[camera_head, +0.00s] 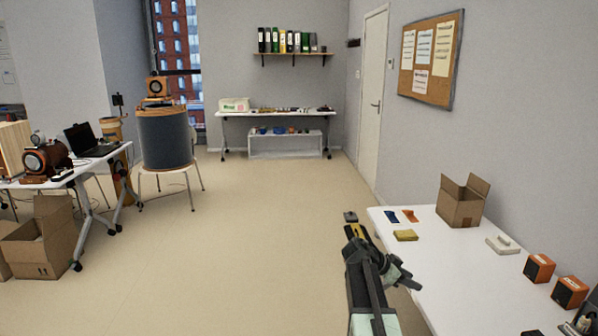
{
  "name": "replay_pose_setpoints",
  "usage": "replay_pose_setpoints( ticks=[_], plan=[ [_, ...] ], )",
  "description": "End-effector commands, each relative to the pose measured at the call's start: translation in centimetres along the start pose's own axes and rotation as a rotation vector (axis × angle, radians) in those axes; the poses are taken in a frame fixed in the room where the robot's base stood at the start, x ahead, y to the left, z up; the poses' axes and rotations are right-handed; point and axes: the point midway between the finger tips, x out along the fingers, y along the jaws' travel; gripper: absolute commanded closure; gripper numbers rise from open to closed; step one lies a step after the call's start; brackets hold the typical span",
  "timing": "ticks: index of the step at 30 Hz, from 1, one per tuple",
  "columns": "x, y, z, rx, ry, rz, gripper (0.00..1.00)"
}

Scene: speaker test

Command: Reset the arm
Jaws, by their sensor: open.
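My arm rises from the bottom of the picture, right of centre, beside the left edge of the white table (470,262). It is folded, with a dark joint at its upper end. My gripper (404,275) shows as a small dark end on the right side of the arm, close to the table's left edge. It is open and I see nothing held in it. The fingertips are small and partly lost against the arm.
On the table are an open cardboard box (461,201), a yellow block (405,235), blue (391,216) and orange pieces (410,215), a pale device (503,244) and orange-black boxes (539,267). A desk with a laptop (88,141) stands left. The floor between is clear.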

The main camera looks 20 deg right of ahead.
Motion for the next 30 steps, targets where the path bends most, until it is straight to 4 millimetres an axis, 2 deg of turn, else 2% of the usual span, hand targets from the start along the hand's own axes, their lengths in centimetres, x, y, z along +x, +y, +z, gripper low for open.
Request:
replay_pose_setpoints(
  ticks=[1, 5, 6, 9, 12, 15, 19, 21, 23, 24, 30],
  plan=[
    [-3.2, -0.3, 3.5, -0.069, -0.052, -0.047, 0.58],
    [-10.6, -0.2, 12.3, -0.298, -0.208, -0.162, 0.58],
    [-12.8, 0.3, 15.0, -0.382, -0.257, -0.199, 0.58],
    [-17.8, 2.3, 21.0, -0.603, -0.378, -0.298, 0.58],
    [-21.8, 5.0, 25.8, -0.822, -0.489, -0.4, 0.58],
    [-24.8, 8.1, 29.3, -1.046, -0.597, -0.519, 0.58],
    [-27.1, 11.0, 31.8, -1.307, -0.701, -0.691, 0.58],
    [-28.1, 11.5, 32.5, -1.436, -0.717, -0.781, 0.58],
    [-28.2, 11.6, 32.6, -1.551, -0.688, -0.836, 0.58],
    [-29.6, 11.6, 30.6, -1.557, -0.684, -0.838, 0.58],
    [-33.0, 11.7, 25.5, -1.551, -0.683, -0.834, 0.58]
  ],
)
